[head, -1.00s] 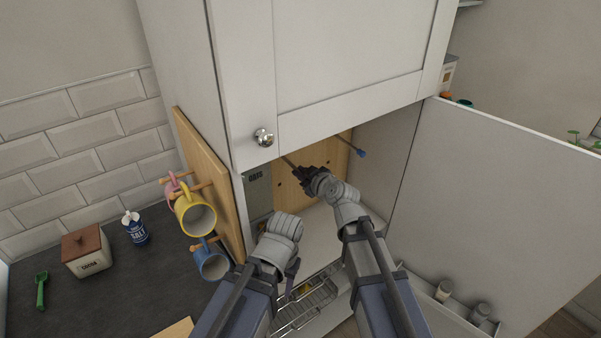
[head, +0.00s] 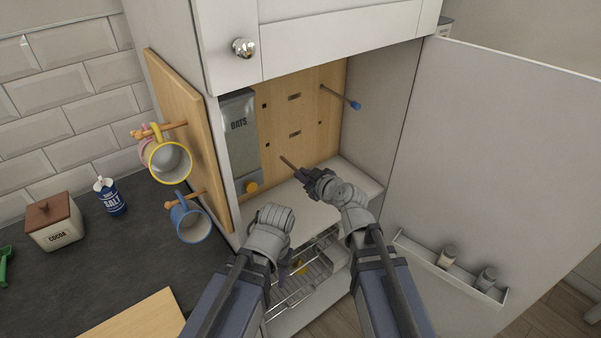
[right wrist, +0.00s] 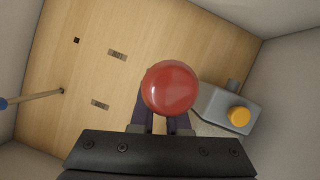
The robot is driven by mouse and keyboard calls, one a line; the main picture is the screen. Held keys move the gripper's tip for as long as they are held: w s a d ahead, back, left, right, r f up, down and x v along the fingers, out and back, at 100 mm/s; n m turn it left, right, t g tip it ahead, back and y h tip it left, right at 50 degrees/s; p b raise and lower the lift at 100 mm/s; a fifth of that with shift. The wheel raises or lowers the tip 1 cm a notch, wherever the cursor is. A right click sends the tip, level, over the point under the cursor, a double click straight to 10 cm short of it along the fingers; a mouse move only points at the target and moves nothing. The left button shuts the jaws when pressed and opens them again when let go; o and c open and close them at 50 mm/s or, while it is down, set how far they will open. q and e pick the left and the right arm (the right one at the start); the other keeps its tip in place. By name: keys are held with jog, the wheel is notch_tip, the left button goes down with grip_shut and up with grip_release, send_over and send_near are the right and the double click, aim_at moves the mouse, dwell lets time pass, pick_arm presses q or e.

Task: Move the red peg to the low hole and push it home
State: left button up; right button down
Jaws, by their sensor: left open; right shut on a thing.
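My right gripper (head: 308,177) is shut on the red peg inside the cabinet. In the head view only the peg's thin dark shaft (head: 288,162) shows, sticking out up and left towards the wooden back board (head: 308,148). Its round red knob (right wrist: 172,87) fills the middle of the right wrist view and hides the shaft. I cannot tell whether the tip touches the board.
A blue-ended peg (head: 356,105) sticks out of the board's upper right. Mugs (head: 169,161) hang on the side panel. The open door (head: 490,170) bounds the right.

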aim_at(289, 163)
jog(key=shift+w+a, duration=0.1)
jog(key=shift+w, duration=0.1)
jog(key=shift+w+a, duration=0.8)
jog(key=shift+w, duration=0.3)
jog(key=shift+w+a, duration=0.8)
jog(key=shift+w, duration=0.3)
jog(key=shift+w+a+r, duration=0.1)
jog(key=shift+w+a, duration=0.75)
jog(key=shift+w, duration=0.3)
jog(key=shift+w+a, duration=0.8)
jog(key=shift+w, duration=0.35)
dwell(0.5)
jog(key=c, duration=0.8)
grip_release()
jog(key=shift+s, duration=0.1)
jog(key=p+v, duration=0.3)
jog(key=v, duration=0.4)
jog(key=shift+s+d+r, duration=0.15)
jog(key=shift+s, duration=0.15)
